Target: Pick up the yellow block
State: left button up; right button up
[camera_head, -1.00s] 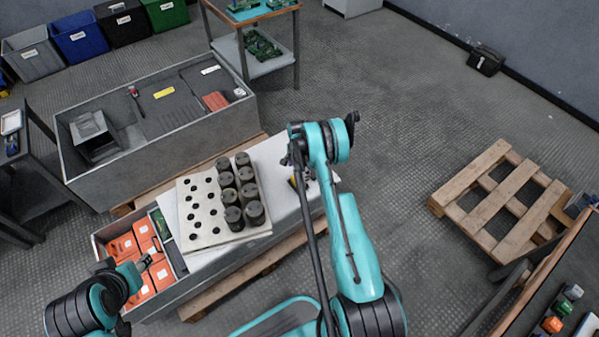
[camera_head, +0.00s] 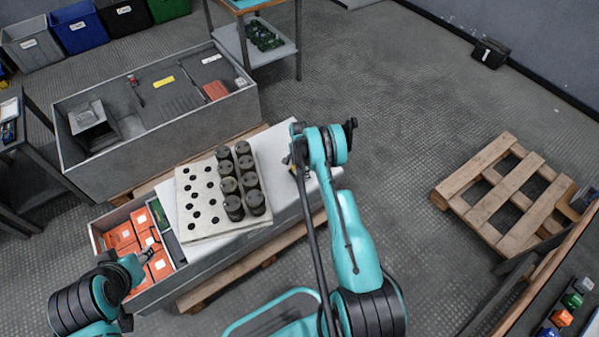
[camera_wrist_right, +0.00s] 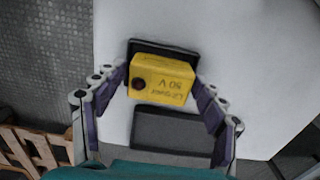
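The yellow block (camera_wrist_right: 162,80) lies between the two fingers of my right gripper (camera_wrist_right: 161,76) in the right wrist view. Its printed label is upside down and a dark round spot marks its left side. The fingertips lie close along both sides; whether they press on it is unclear. A dark rectangle (camera_wrist_right: 165,45) shows behind the block and another (camera_wrist_right: 165,130) in front, on a pale surface (camera_wrist_right: 235,40). In the head view my right arm largely hides the block. My left gripper (camera_head: 149,252) is over the orange blocks; its fingers are too small to judge.
A perforated plate (camera_head: 205,222) with several dark cylinders (camera_head: 240,180) lies left of my right gripper. Orange blocks (camera_head: 122,235) fill a bin at the left. A large grey tray (camera_head: 210,126) stands behind. Floor at the right is clear up to a wooden pallet (camera_head: 505,195).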

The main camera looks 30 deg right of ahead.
aim_at(301, 169)
jog(key=c, duration=0.8)
jog(key=shift+r, duration=0.45)
jog(key=r+p, duration=0.1)
jog(key=r, duration=0.1)
jog(key=r+p, duration=0.1)
jog(key=r, duration=0.1)
jog(key=shift+s+d+p, duration=0.15)
jog(key=shift+s+p, duration=0.05)
jog(key=shift+p, duration=0.15)
jog(key=s+d+r+p, duration=0.1)
jog(key=s+r, duration=0.1)
jog(key=s, duration=0.1)
jog(key=s+d+r+p, duration=0.1)
jog(key=s+d+r, duration=0.1)
jog(key=s, duration=0.1)
jog(key=s+d+r+p, duration=0.1)
jog(key=s+d+r, duration=0.1)
jog(key=s, duration=0.2)
jog(key=shift+d, duration=0.1)
